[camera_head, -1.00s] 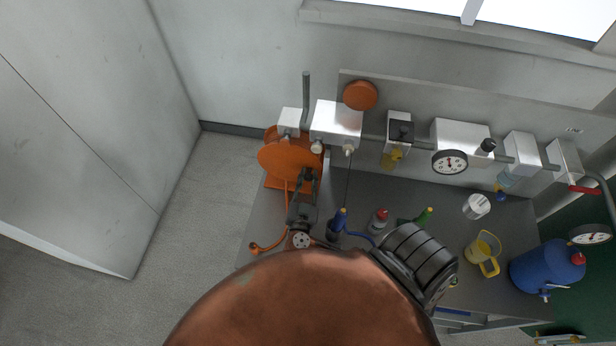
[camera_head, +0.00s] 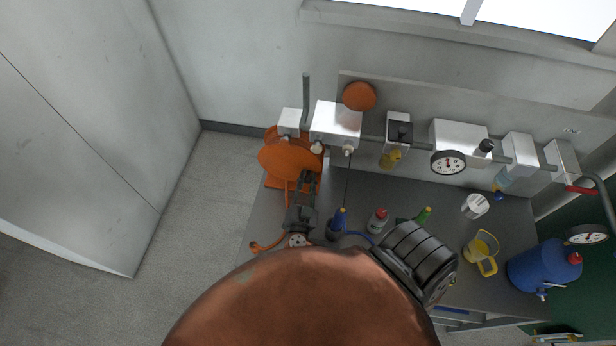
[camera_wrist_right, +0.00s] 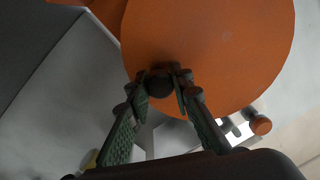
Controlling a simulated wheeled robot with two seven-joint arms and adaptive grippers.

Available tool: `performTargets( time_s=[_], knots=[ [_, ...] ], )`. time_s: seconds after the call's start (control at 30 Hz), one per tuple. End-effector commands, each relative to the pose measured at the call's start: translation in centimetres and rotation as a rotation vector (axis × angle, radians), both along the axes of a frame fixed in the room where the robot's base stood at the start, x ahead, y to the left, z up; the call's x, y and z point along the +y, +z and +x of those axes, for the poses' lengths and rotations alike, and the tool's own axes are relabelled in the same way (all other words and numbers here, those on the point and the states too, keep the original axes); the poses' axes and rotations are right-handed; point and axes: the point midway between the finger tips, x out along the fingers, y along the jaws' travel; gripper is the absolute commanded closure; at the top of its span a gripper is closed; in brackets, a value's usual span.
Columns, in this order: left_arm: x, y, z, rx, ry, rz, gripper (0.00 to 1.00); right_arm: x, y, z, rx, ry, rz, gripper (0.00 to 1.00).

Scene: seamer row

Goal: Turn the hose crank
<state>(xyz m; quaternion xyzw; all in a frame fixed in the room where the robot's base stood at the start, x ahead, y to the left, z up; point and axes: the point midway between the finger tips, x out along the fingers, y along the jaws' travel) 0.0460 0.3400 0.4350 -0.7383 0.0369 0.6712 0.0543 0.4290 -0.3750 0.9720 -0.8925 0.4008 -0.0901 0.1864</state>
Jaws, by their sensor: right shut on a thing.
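The orange hose reel (camera_head: 288,158) stands at the left end of the grey bench against the wall. My right gripper (camera_head: 307,178) is at the reel's face. In the right wrist view the reel's orange disc (camera_wrist_right: 210,45) fills the upper part. My right gripper (camera_wrist_right: 160,82) is shut on a dark round crank knob (camera_wrist_right: 159,84) in front of the disc. The rest of the crank is hidden. My left gripper does not show.
A blue bottle (camera_head: 338,220), a red-capped bottle (camera_head: 377,221) and a green bottle (camera_head: 423,215) stand right of my right gripper. A yellow jug (camera_head: 484,253) and a blue canister (camera_head: 543,267) are farther right. White boxes (camera_head: 337,122) and gauges line the wall.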

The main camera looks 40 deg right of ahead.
Motion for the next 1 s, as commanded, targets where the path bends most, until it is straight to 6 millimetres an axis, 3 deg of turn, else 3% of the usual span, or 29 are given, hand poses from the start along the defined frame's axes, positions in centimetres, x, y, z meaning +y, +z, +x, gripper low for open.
performTargets(
  time_s=[0.5, 1.0],
  knots=[
    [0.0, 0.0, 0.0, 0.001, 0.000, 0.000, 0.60, 0.6, -2.3, 0.7, -0.245, -0.002, 0.198, 1.00],
    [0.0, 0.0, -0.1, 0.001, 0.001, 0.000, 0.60, 0.7, -2.5, 0.8, -0.286, -0.001, 0.230, 1.00]
  ],
)
